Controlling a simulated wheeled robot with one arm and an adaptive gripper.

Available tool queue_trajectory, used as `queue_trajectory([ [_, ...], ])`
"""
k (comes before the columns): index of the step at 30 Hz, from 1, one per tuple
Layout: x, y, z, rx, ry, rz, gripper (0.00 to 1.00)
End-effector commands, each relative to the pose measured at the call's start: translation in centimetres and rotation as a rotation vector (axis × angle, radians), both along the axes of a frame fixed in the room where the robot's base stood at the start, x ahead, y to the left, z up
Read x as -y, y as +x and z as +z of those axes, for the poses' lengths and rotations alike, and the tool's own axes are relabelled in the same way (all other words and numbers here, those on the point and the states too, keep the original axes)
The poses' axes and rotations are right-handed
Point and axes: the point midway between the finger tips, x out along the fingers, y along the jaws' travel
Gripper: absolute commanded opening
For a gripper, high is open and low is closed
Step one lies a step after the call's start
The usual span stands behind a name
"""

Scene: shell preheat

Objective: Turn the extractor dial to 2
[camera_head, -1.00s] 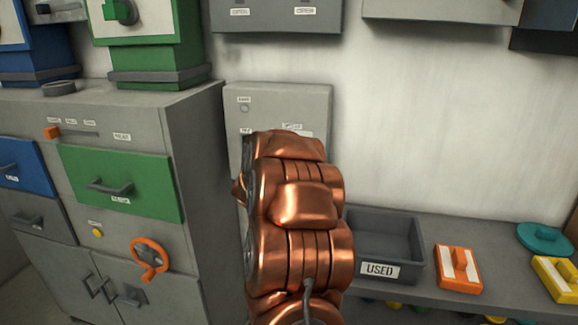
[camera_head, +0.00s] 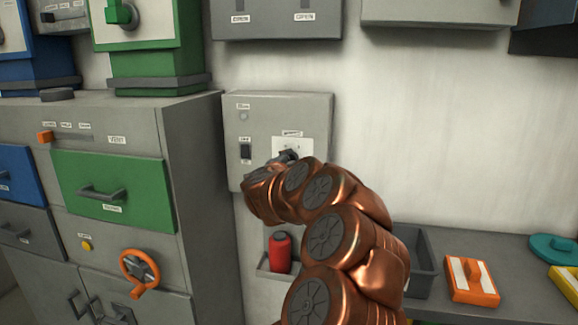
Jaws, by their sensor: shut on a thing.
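A grey control box (camera_head: 257,106) hangs on the wall in the middle of the view. On its right side is a white plate (camera_head: 318,150) with a small label above it; I take this to be the extractor dial's plate. My copper arm reaches up from the lower right. My gripper (camera_head: 289,156), small and dark, is at the plate, shut on what appears to be the dial. The dial itself is hidden behind the gripper and wrist, so its setting cannot be read.
A black switch (camera_head: 245,151) sits left of the plate on the same box. A red canister (camera_head: 280,252) stands in a wall holder below. A grey cabinet with a green drawer (camera_head: 112,188) is close on the left. A grey bin (camera_head: 424,268) and an orange block (camera_head: 471,279) are at right.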

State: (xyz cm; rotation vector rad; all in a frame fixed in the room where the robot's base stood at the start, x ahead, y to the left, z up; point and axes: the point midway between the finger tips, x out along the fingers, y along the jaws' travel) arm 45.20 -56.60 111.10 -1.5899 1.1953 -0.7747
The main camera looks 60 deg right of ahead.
Motion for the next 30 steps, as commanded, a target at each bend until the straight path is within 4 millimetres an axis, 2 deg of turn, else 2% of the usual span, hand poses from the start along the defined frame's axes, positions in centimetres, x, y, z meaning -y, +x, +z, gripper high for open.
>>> queue_trajectory([
  [14, 0.02, -0.02, 0.05, 0.01, 0.003, -0.001, 0.06],
  [15, 0.02, -0.02, 0.06, 0.01, 0.003, -0.002, 0.45],
  [21, 0.02, -0.01, 0.04, 0.01, 0.003, -0.001, 0.66],
  [30, -0.02, -0.02, 0.03, 0.01, 0.003, -0.001, 0.67],
])
